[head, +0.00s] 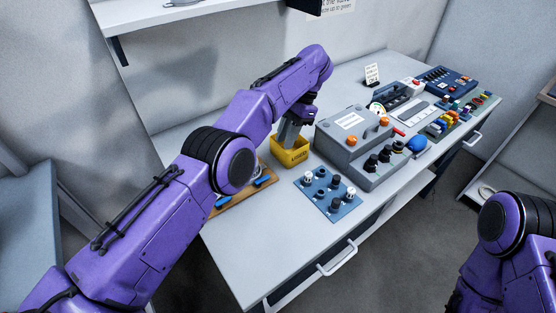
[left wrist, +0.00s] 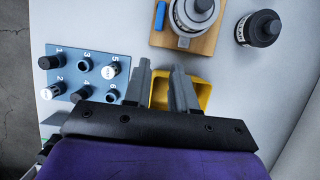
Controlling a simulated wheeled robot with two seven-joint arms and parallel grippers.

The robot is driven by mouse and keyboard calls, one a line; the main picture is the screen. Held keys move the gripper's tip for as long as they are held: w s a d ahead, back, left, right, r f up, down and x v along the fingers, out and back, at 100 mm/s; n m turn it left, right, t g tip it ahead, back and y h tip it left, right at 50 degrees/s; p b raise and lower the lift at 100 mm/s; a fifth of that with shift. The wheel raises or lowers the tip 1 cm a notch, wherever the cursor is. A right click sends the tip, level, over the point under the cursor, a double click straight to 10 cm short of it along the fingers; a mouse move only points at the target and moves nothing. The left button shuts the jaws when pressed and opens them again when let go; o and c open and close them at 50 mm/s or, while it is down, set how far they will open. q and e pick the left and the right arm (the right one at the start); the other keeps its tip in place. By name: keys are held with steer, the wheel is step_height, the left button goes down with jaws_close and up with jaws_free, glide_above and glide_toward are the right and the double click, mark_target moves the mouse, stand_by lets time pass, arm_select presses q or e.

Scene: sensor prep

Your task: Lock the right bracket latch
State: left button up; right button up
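A wooden board (head: 236,197) with blue latch-like pieces lies at the left of the table, partly hidden by my left arm. One blue piece (head: 264,181) is on its right part. In the left wrist view the board (left wrist: 207,44) carries a round grey-and-white device with a dark top (left wrist: 196,12) and a blue piece (left wrist: 160,15). I cannot tell from these frames whether the latch is locked. My left gripper (head: 286,143) points down over a yellow bin (head: 291,158). In the left wrist view its fingers (left wrist: 162,68) are apart with nothing between them. My right gripper is out of view.
A blue panel with numbered knobs (head: 328,195) lies beside the bin. A grey control box (head: 349,148) stands to its right. A dark labelled canister (left wrist: 260,30) stands near the board. The table's front left (head: 255,255) is clear.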

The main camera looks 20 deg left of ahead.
mark_target(269, 175)
arm_select(q)
steer(key=s+f, duration=0.1)
steer(key=s+a+f+b, duration=0.1)
steer(key=s+f+b, duration=0.1)
steer(key=s, duration=0.1)
steer(key=shift+a+f, duration=0.1)
steer(key=shift+a, duration=0.2)
steer(key=f, duration=0.2)
steer(key=a+f, duration=0.1)
steer(key=f, duration=0.1)
steer(key=shift+f, duration=0.4)
steer(key=shift+s+f, duration=0.2)
steer(key=shift+s, duration=0.25)
steer(key=shift+w+f, duration=0.1)
jaws_close()
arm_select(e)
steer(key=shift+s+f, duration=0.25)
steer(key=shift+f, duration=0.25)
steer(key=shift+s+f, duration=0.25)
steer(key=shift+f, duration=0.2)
